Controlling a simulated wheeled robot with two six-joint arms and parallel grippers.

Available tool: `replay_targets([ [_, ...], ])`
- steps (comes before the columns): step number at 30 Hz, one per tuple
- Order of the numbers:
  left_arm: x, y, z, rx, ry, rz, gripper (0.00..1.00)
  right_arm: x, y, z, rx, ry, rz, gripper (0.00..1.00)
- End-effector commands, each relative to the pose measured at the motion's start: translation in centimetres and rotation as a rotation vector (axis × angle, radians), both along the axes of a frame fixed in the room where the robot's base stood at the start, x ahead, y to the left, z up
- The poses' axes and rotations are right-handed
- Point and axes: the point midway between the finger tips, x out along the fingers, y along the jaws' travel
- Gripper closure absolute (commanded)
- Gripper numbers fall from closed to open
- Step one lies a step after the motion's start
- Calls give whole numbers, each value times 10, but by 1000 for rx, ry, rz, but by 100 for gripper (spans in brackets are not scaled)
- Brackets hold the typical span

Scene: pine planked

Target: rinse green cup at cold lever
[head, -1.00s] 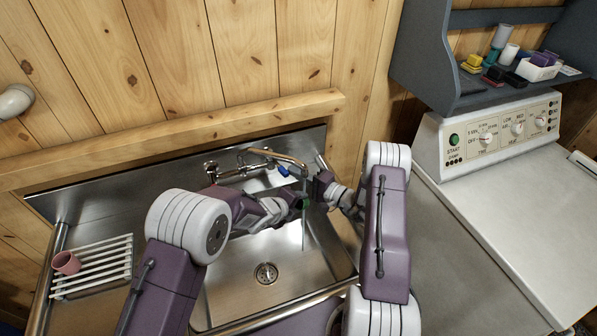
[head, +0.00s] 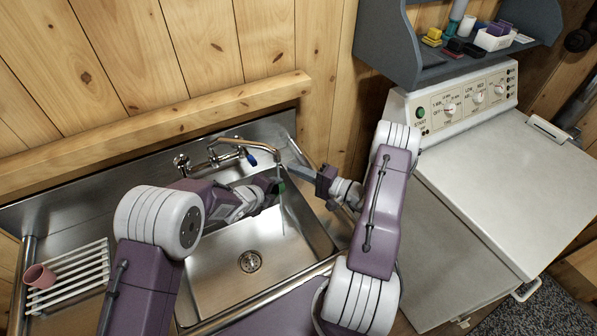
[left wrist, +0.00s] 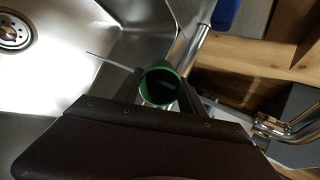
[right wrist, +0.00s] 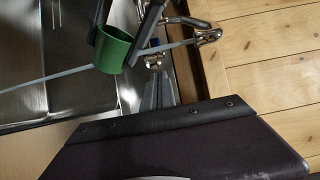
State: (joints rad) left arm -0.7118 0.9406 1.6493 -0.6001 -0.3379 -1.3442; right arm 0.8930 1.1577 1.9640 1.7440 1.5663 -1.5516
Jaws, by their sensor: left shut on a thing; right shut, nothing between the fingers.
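The small green cup (head: 281,187) is in my left gripper (head: 272,186), below the spout. It also shows in the left wrist view (left wrist: 160,82), its mouth facing that camera, and in the right wrist view (right wrist: 113,51). My left gripper is shut on it. A thin water stream (head: 283,215) falls from the tap (head: 240,141) past the cup; I cannot tell whether it enters the cup. The lever with the blue cap (head: 252,160) sits by the tap base. My right gripper (head: 300,171) is shut and empty, right of the stream and apart from the cup.
The steel sink basin (head: 215,265) with its drain (head: 250,261) lies below. A white rack (head: 70,281) with a pink cup (head: 39,276) is at the left. A white appliance (head: 490,165) and a grey shelf (head: 385,45) stand at the right. A wooden ledge (head: 150,120) runs behind.

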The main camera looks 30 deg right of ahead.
Motion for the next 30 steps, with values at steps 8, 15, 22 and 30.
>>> replay_targets([
  [8, 0, 0, 0, 0, 0, 0, 90, -15, -4, 0, 5, 2, 1, 86],
  [15, 0, 0, 0, 0, 0, 0, 90, 17, -11, 3, -92, 2, 166, 60],
  [22, 0, 0, 0, 0, 0, 0, 90, 46, 14, 10, -207, -53, 304, 60],
  [30, 0, 0, 0, 0, 0, 0, 90, 62, 33, 8, -205, -53, 310, 60],
])
